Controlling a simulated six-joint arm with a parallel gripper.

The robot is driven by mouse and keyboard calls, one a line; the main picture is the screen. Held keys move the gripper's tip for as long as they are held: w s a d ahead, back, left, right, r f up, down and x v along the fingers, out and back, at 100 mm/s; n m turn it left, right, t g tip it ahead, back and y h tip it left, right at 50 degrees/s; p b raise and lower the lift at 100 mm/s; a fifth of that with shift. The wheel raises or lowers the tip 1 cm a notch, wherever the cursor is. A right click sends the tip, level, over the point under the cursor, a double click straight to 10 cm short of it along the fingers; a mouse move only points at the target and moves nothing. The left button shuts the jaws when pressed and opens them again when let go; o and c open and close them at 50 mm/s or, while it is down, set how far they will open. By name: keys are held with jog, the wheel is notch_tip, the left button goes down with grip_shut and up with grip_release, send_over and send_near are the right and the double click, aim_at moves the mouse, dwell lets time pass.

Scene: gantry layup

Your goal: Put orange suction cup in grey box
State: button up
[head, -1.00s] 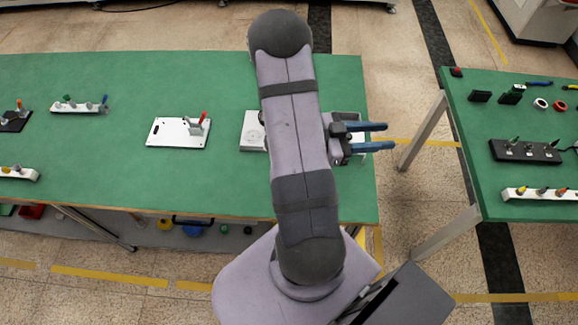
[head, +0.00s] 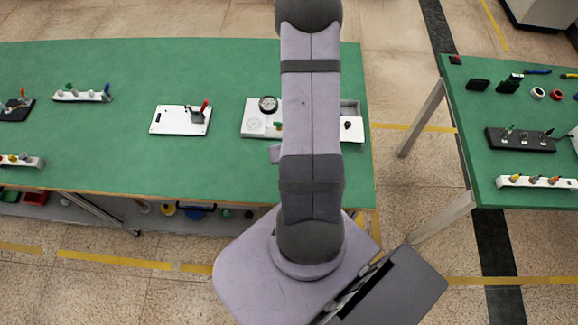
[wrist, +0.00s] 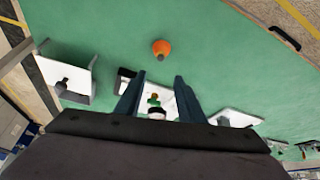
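The orange suction cup (wrist: 161,48) stands on the green table in the wrist view, beyond my fingertips and apart from them. It does not show in the head view. My gripper (wrist: 157,86) has its two blue fingers spread with a clear gap; it is hidden behind my arm in the head view. The grey box (wrist: 78,98) is at the left of the wrist view, beside a white panel with a black knob. In the head view the grey box (head: 350,106) shows partly at the table's right end, right of my arm.
A white panel with a gauge (head: 252,118) is beside my arm, partly hidden. A white plate with a red-tipped part (head: 180,120) lies further left. A white rack (head: 82,96) stands at the far left. A second green table (head: 520,150) is across a gap on the right.

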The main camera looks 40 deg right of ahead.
jog(key=shift+f+b, duration=1.3)
jog(key=shift+b, duration=0.55)
jog(key=shift+w+d+f+b, duration=0.1)
jog(key=shift+f+b, duration=0.8)
jog(key=shift+b, duration=0.25)
jog(key=shift+g+p, duration=0.3)
jog(key=shift+p, duration=0.15)
jog(key=shift+w+f, duration=0.1)
jog(key=shift+f, duration=0.25)
jog(key=shift+p+x, duration=0.35)
jog(key=shift+x, duration=0.9)
jog(key=shift+d, duration=0.1)
